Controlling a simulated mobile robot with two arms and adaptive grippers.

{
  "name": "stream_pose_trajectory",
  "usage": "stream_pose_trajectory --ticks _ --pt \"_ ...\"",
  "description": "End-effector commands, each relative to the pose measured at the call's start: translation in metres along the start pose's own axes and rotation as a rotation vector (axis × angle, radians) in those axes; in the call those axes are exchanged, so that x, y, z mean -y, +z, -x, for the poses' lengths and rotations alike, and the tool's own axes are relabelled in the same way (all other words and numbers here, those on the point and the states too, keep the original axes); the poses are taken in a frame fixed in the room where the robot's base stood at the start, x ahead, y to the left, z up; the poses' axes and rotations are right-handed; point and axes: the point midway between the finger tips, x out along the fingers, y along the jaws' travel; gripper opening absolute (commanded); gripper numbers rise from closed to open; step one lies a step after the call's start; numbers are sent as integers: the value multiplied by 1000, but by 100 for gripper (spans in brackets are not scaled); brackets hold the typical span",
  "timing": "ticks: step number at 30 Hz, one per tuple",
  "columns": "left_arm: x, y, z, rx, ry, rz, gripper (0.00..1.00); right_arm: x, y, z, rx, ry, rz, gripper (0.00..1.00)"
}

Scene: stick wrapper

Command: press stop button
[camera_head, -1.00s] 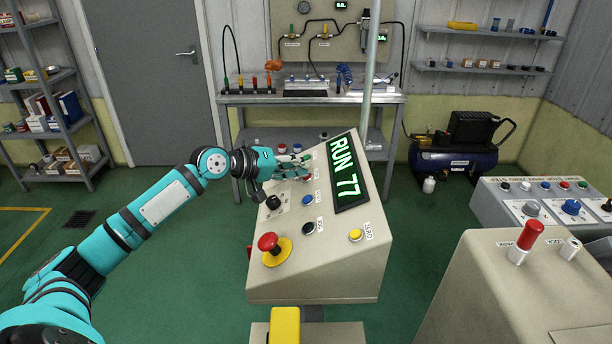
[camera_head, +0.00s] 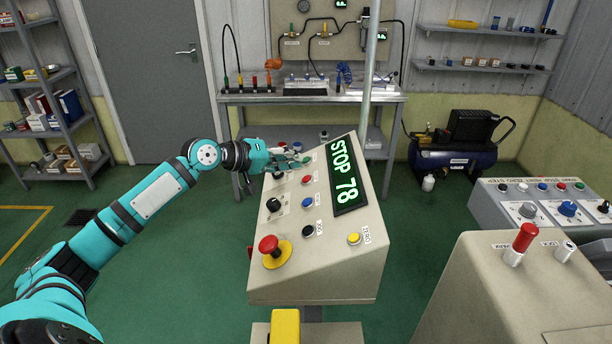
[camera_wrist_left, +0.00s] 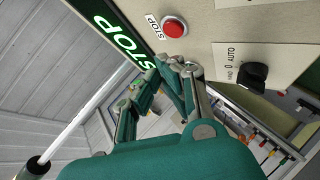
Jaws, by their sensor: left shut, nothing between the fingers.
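The red stop button (camera_head: 306,180) sits on the sloped face of the beige console; in the left wrist view the button (camera_wrist_left: 174,27) is beside its STOP label. The console's display (camera_head: 345,178) reads STOP 78. My left gripper (camera_head: 300,161) is shut and empty, above the upper part of the console face, farther up than the stop button. In the left wrist view its fingertips (camera_wrist_left: 178,64) are just below the red button in the picture, with a small gap showing between them. My right gripper is out of view.
A red mushroom button (camera_head: 268,244) on a yellow base, a black selector knob (camera_head: 273,204), a blue button (camera_head: 307,202), a black button (camera_head: 308,230) and a yellow button (camera_head: 354,238) share the console face. Another control panel (camera_head: 487,201) stands at the right.

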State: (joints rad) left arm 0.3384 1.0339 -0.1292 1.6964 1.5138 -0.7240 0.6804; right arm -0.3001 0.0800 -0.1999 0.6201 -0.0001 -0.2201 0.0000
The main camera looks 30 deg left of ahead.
Motion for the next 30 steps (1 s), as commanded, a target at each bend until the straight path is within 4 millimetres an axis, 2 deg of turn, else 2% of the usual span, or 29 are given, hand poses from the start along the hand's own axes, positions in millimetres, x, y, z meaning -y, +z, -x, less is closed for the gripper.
stream_pose_trajectory --ticks 1,10,30 --pt "-5 -4 5 -1 -1 -1 0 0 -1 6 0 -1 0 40" --pt "-17 -16 23 1 0 1 0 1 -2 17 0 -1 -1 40" --pt "-17 -17 23 0 2 0 0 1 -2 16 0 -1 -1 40"
